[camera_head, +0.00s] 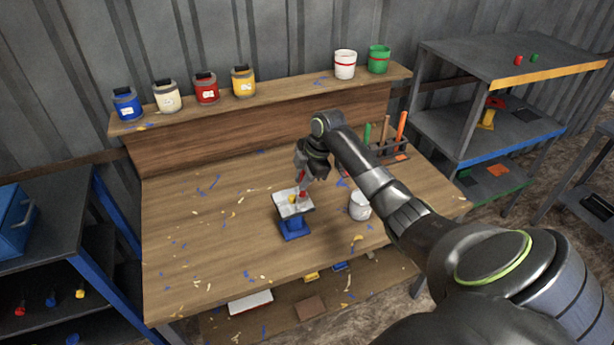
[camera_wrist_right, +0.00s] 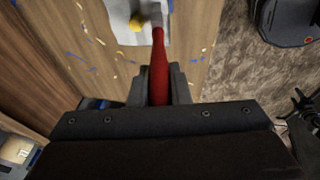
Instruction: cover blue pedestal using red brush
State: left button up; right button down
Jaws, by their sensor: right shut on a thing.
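The blue pedestal (camera_head: 294,230) stands on the wooden workbench, with a pale grey-white plate-like top (camera_head: 286,211). A small yellow object (camera_head: 292,199) is on or just above that top. My right gripper (camera_head: 301,177) is above the top, pointing down, and is shut on the red brush (camera_wrist_right: 158,70). In the right wrist view the red handle runs away from the jaws, and its far end is over the pale top (camera_wrist_right: 122,20), beside the yellow object (camera_wrist_right: 138,22). I cannot tell whether the brush touches the top. My left gripper is not in view.
A white cup (camera_head: 360,207) stands right of the pedestal, close to my right arm. A rack with upright handled tools (camera_head: 386,148) is behind it. Lidded paint jars (camera_head: 207,89) and white (camera_head: 345,65) and green (camera_head: 379,59) buckets line the back shelf. The bench's left side is mostly clear.

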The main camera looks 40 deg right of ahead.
jog(key=w+a+p, duration=0.1)
jog(key=a, duration=0.5)
jog(key=shift+w, duration=0.2)
dwell(0.4)
jog(key=shift+r, duration=2.5)
